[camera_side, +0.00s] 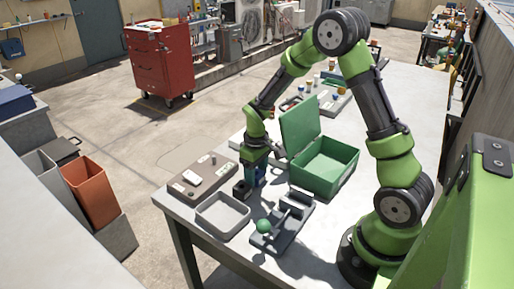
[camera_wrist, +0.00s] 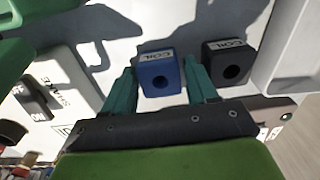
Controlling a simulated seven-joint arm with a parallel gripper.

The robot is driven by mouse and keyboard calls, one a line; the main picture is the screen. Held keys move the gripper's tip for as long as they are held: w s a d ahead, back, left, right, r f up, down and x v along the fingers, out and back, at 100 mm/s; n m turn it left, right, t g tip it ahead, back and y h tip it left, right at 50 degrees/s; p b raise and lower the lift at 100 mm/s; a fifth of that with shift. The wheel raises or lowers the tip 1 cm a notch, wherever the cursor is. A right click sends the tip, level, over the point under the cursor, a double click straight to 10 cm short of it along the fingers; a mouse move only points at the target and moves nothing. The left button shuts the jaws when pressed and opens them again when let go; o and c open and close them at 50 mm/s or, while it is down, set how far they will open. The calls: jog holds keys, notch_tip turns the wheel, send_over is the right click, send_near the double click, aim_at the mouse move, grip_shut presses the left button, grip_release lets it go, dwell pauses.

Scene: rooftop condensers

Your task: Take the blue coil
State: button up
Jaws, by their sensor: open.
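The blue coil (camera_wrist: 159,76) is a small block with a round dark hole and a white label reading COIL. In the wrist view it lies between the two teal fingers of my gripper (camera_wrist: 160,70). The fingers are open, one on each side of the coil, with a narrow gap showing at least on the left. A black coil (camera_wrist: 229,64) of the same shape stands just right of the right finger. In the side view my gripper (camera_side: 257,178) is low over the table, and the black coil (camera_side: 241,190) is beside it. The gripper partly hides the blue coil there.
A green open-lidded box (camera_side: 325,165) stands close right of my gripper. A grey tray (camera_side: 222,214) is in front, beside a grey fixture with a green knob (camera_side: 264,226). A brown panel (camera_side: 203,176) lies to the left. The white table (camera_side: 330,225) has clear room at front right.

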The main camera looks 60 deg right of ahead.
jog(key=shift+f, duration=0.2)
jog(key=c, duration=0.9)
jog(key=shift+r, duration=0.1)
